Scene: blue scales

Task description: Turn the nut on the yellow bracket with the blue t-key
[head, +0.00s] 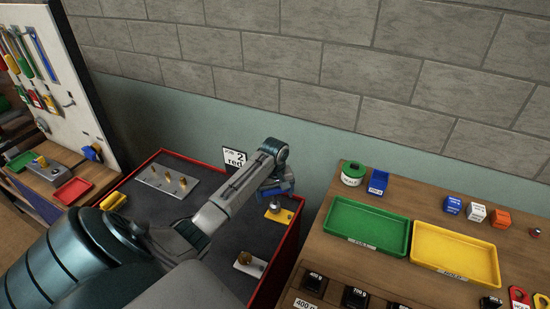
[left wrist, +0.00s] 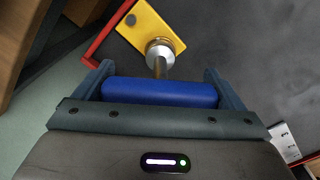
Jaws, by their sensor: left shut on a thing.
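The yellow bracket (head: 279,215) lies on the dark mat inside the red-edged tray, near its right edge. My left gripper (head: 277,189) is above the bracket and shut on the blue t-key. The t-key's blue bar (left wrist: 160,92) lies across between the fingers. My right gripper is not in view.
A red-edged dark work tray (head: 293,245) surrounds the bracket. A grey plate with several brass posts (head: 168,181) and a smaller block with a brass part (head: 249,264) lie on it. A wooden bench with a green tray (head: 341,222) stands right.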

